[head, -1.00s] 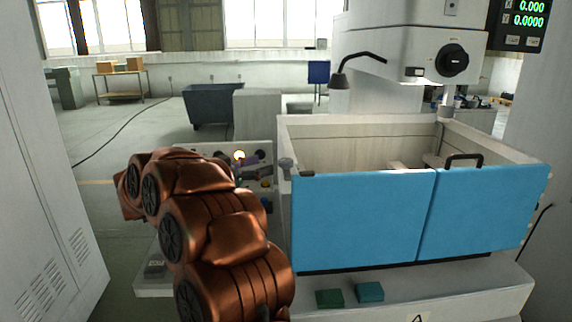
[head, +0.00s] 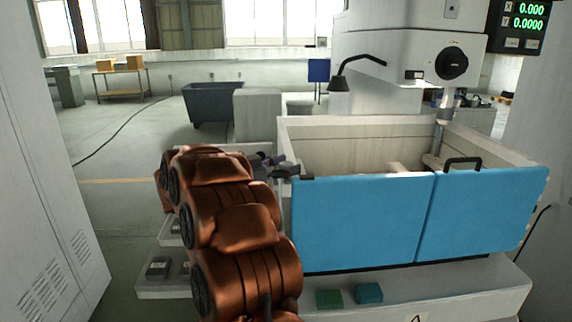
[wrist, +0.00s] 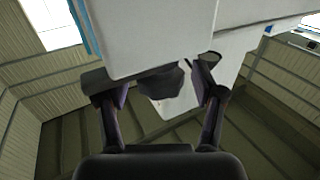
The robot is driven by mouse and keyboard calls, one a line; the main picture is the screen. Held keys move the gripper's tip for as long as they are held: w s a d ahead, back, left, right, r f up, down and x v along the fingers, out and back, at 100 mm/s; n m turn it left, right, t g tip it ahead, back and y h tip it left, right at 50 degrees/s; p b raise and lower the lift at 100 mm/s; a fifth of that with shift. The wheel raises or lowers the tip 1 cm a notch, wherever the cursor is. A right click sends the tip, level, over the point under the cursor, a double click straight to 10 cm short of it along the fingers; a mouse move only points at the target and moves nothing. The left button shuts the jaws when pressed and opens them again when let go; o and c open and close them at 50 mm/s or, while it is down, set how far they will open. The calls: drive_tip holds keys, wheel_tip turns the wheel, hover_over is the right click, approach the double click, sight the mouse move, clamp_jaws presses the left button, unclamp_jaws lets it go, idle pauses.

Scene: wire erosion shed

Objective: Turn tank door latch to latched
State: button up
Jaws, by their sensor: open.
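The blue tank door (head: 362,220) forms the left front of the white tank. The dark tank door latch (head: 304,177) sits at the door's upper left corner, partly covered by my gripper (head: 276,164). In the wrist view, my gripper (wrist: 160,92) is open, with one finger on each side of a dark rounded part of the latch (wrist: 160,82). A dark bar runs behind the left finger. I cannot tell whether either finger touches the latch. The latch's exact angle is hard to read.
The white tank wall (wrist: 150,40) is close to my fingers. A second blue panel (head: 482,212) with a black handle is at the right. A green block (head: 329,299) and a teal block (head: 369,293) lie on the front ledge. A grey cabinet (head: 45,190) stands at the left.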

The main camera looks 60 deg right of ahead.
drive_tip(key=c, duration=1.2)
drive_tip(key=shift+o, duration=0.2)
